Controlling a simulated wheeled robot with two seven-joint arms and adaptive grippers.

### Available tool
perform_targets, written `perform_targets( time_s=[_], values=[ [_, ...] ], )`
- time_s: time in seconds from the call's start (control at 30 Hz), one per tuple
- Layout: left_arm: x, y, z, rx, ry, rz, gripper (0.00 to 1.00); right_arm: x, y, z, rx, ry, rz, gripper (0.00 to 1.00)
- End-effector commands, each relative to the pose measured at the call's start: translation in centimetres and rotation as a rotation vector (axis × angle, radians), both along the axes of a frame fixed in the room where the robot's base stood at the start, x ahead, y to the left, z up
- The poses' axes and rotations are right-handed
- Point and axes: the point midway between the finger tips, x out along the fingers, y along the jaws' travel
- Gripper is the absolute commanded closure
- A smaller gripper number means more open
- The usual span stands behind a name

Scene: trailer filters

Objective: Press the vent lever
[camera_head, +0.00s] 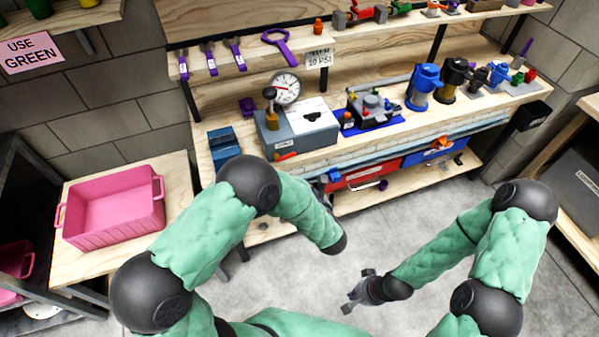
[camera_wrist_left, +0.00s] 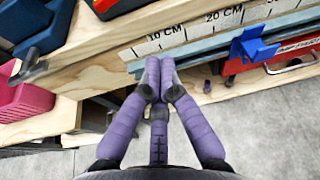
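A grey box (camera_head: 305,133) with a round dial gauge (camera_head: 285,88) and a dark knob on a brass stem (camera_head: 270,97) stands on the workbench. A small orange lever-like piece (camera_head: 286,156) shows at its front edge; I cannot tell if it is the vent lever. My left arm reaches toward the bench, with its gripper hidden in the head view. In the left wrist view my left gripper (camera_wrist_left: 155,72) has its purple fingertips together, with nothing seen between them, near the bench's front edge. My right gripper (camera_head: 360,289) hangs over the floor, fingers apart and empty.
A pump-like assembly (camera_head: 372,110) on a blue base and blue and black filter housings (camera_head: 423,86) stand farther right on the bench. A pink bin (camera_head: 112,206) is on the left table. A sign reading "10 PSI" (camera_head: 320,59) hangs above. Grey floor is clear.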

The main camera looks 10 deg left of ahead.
Motion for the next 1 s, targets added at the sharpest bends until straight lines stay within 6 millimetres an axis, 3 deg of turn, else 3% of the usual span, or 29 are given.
perform_targets(
  time_s=[0.57,0.7,1.0],
  values=[
    [7.9,4.9,-3.5,0.000,0.000,0.005,1.00,0.0,0.0,-3.3,0.000,0.000,0.000,1.00],
    [7.7,5.0,-1.2,-0.001,-0.003,0.001,1.00,0.0,0.0,-3.3,0.000,0.000,0.000,1.00],
    [7.4,5.2,0.7,-0.001,0.000,0.001,1.00,0.0,0.0,-3.4,0.000,0.000,0.000,1.00]
  ],
)
